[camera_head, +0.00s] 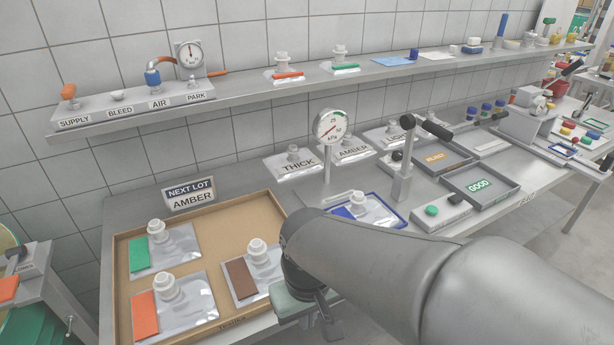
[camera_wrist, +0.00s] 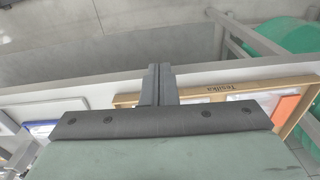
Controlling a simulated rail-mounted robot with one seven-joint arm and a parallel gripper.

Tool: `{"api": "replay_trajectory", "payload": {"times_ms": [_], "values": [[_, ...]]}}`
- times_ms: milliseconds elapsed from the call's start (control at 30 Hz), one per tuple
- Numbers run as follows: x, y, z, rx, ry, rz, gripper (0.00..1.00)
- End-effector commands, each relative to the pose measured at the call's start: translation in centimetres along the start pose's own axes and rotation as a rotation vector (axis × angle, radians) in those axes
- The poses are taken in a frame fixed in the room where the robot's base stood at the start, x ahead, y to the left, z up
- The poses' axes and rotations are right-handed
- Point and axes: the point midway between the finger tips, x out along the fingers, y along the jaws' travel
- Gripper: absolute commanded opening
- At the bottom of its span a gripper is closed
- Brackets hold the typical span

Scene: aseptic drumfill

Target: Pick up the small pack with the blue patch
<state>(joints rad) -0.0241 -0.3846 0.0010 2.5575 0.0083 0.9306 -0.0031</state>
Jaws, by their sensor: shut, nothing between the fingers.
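The small pack with the blue patch (camera_head: 376,212) lies in a blue-rimmed tray (camera_head: 405,222) on the bench, just beyond my arm. It is a clear, silvery pouch with a white spout, and its blue patch is on the left side. My arm hides part of its near side. My gripper (camera_wrist: 158,70) is shut and empty, its two fingers together near the bench's front edge. In the head view my gripper (camera_head: 322,322) hangs in front of the bench, nearer than the pack and apart from it. A blue-edged item shows at the left of the wrist view, too cropped to identify.
A tan tray (camera_head: 232,218) at left holds packs with green (camera_head: 139,254), orange (camera_head: 145,315) and brown (camera_head: 241,278) patches. A gauge (camera_head: 329,127) on a post stands behind the blue-rimmed tray. A lever post (camera_head: 404,165) stands to its right, beside grey trays. A shelf runs above.

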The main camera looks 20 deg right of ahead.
Motion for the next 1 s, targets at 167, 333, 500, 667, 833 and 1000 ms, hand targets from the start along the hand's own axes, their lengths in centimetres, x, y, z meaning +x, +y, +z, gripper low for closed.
{"api": "replay_trajectory", "payload": {"times_ms": [167, 333, 500, 667, 833, 1000], "values": [[-0.12, 0.0, 0.0, 0.001, 0.0, 0.0, 0.0], [-0.11, 0.0, 0.01, 0.002, 0.0, 0.0, 0.0], [-0.11, 0.0, 0.01, 0.002, -0.001, -0.001, 0.14], [-0.1, 0.0, 0.01, 0.002, -0.001, -0.001, 0.55], [-0.1, 0.0, 0.01, 0.002, -0.001, 0.0, 0.55], [-0.6, -0.13, -0.95, -0.051, -0.002, 0.007, 0.55]]}}
